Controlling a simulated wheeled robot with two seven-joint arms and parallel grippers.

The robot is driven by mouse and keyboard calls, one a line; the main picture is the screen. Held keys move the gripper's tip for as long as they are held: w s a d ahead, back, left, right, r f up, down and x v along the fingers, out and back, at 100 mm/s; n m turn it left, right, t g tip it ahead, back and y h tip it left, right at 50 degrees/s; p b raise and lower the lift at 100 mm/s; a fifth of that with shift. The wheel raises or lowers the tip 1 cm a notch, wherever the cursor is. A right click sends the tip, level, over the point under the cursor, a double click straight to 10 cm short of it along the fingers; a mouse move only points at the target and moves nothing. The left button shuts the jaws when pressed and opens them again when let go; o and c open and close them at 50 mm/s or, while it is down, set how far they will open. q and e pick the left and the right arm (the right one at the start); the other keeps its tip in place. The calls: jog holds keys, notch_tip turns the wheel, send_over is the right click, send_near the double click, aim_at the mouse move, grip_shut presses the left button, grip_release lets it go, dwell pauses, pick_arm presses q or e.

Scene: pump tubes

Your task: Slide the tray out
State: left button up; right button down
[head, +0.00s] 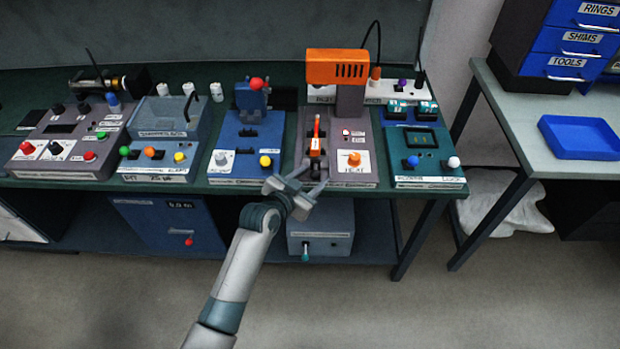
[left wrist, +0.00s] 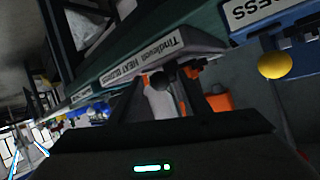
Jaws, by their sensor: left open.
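The heat station (head: 363,180) has an orange blower head (head: 336,67) over a narrow slot. A dark tray-like slide with an orange upright part (head: 316,130) sits in that slot, under the blower. My left gripper (head: 308,180) is open at the station's front edge, in front of the slide. In the left wrist view a dark round knob (left wrist: 163,80) and a pale piece (left wrist: 160,102) show between the open fingers (left wrist: 164,98). I cannot tell whether the fingers touch the knob. My right gripper is not in view.
A blue press (head: 240,150) stands left of the heat station and a teal unit (head: 425,160) right of it. A grey box (head: 320,238) is on the lower shelf. A shallow blue tray (head: 580,137) lies on the right bench. The floor in front is clear.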

pick_arm(q)
jog(key=shift+s, duration=0.1)
jog(key=b+v, duration=0.3)
jog(key=v, duration=1.4)
jog(key=shift+a, duration=0.1)
jog(key=s+a+f+n+g+y, duration=0.1)
jog(key=s+a+f+g, duration=0.15)
jog(key=f, duration=1.05)
jog(key=s+a+f+n+g+y, duration=0.1)
jog(key=s+a+f+n+y, duration=0.15)
jog(key=f, duration=0.95)
jog(key=s+a+f+n+g+y, duration=0.1)
jog(key=s+a+f, duration=0.2)
jog(key=f, duration=1)
jog(key=s+a+f+g, duration=0.2)
jog(key=s+f, duration=0.5)
jog(key=s, duration=0.5)
jog(key=s+a+f+n+g+y, duration=0.1)
jog(key=s+a+f+g, duration=0.1)
jog(key=s+f, duration=0.6)
jog(key=s+a+f+g+y, duration=0.1)
jog(key=s+a+f, duration=0.3)
jog(key=s, duration=1.4)
notch_tip(320, 180, down, 4)
jog(key=shift+a+f+g, duration=0.15)
jog(key=shift+a+g, duration=0.1)
jog(key=shift+g, duration=0.4)
